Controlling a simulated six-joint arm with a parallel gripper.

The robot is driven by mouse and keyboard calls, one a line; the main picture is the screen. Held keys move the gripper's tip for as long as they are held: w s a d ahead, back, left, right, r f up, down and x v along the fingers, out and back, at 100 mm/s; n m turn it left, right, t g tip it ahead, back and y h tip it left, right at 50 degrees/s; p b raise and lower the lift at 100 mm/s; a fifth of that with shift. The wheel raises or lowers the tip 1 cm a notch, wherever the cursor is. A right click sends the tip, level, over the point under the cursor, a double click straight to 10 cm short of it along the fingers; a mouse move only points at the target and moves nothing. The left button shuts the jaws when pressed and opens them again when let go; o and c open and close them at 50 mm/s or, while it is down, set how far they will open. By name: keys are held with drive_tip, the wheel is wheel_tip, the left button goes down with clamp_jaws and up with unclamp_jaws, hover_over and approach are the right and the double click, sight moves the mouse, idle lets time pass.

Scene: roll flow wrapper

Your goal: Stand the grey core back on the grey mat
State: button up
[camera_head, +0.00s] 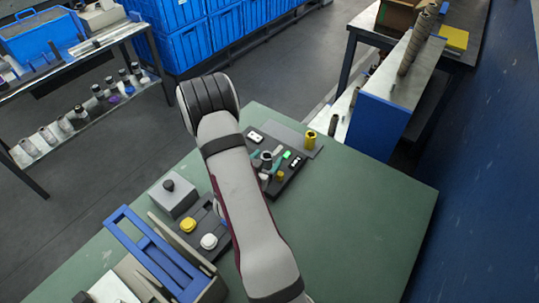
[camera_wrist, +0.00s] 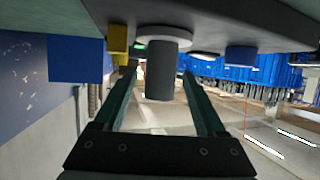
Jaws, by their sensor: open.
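A dark grey cylinder, which looks like the grey core (camera_wrist: 160,78), shows between my fingertips in the wrist view. That view is upside down, and the cylinder stands upright from a pale round disc (camera_wrist: 163,34). My gripper (camera_wrist: 158,70) is open, with one teal finger to each side of it; I cannot tell whether they touch it. In the head view my gripper (camera_head: 266,161) is over the dark tray, partly hidden by my arm. The grey mat (camera_head: 282,131) lies flat on the green table behind the tray, with a yellow core (camera_head: 309,139) standing on it.
The dark tray (camera_head: 291,179) holds several small parts, including a green one and a yellow one. A grey box with a black knob (camera_head: 172,195) and a blue frame (camera_head: 150,255) stand at left. The table's right side (camera_head: 350,220) is clear.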

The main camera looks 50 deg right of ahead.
drive_tip(key=v, duration=0.5)
drive_tip(key=w+a+r+n+t+y, duration=0.1)
drive_tip(key=w+a+r+t+y, duration=0.1)
drive_tip(key=w+a+y, duration=0.35)
drive_tip(key=w+a+r+t+y, duration=0.1)
drive_tip(key=w+a+r+y, duration=0.15)
drive_tip(key=a, duration=0.55)
drive_tip(key=s+a+r+n+g+y, duration=0.1)
drive_tip(key=s+a+r+n+y, duration=0.2)
drive_tip(key=s+a, duration=0.2)
drive_tip(key=s+a+r+n+g+y, duration=0.2)
drive_tip(key=s+a, duration=0.4)
drive_tip(key=a, duration=0.6)
drive_tip(key=shift+a+r+n+y, duration=0.3)
drive_tip(key=shift+r+n+y, duration=0.6)
drive_tip(key=shift+r, duration=0.05)
drive_tip(key=shift+o, duration=0.6)
drive_tip(key=s+a+r+n+g, duration=0.1)
drive_tip(key=s+r+g, duration=0.2)
drive_tip(key=s, duration=0.8)
drive_tip(key=shift+s+a+n+g, duration=0.15)
drive_tip(key=shift+s+n+g, duration=0.15)
drive_tip(key=shift+n, duration=0.1)
